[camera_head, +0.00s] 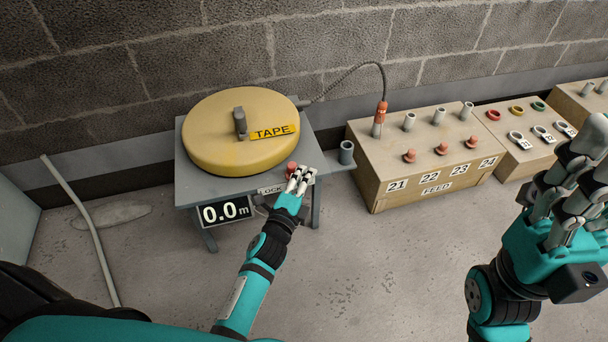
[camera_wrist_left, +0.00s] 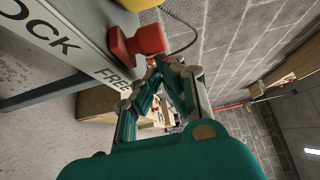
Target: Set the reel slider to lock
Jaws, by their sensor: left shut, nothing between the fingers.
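The reel slider is a red knob (camera_head: 291,168) at the front right of the tape reel's grey table (camera_head: 190,190). In the left wrist view the red knob (camera_wrist_left: 140,42) sits beside the word FREE (camera_wrist_left: 112,76); the lock label (camera_wrist_left: 45,28) is farther left, cut off by the picture edge. My left gripper (camera_head: 301,178) is shut and empty, with its fingertips right beside the knob. The left wrist view shows its fingers (camera_wrist_left: 168,62) close to the knob; I cannot tell whether they touch. My right gripper (camera_head: 572,185) is raised at the right; its finger gap is unclear.
A grey cup (camera_head: 346,153) stands right of the table. A feed box (camera_head: 425,150) with several knobs and tubes stands farther right. The floor in front is clear.

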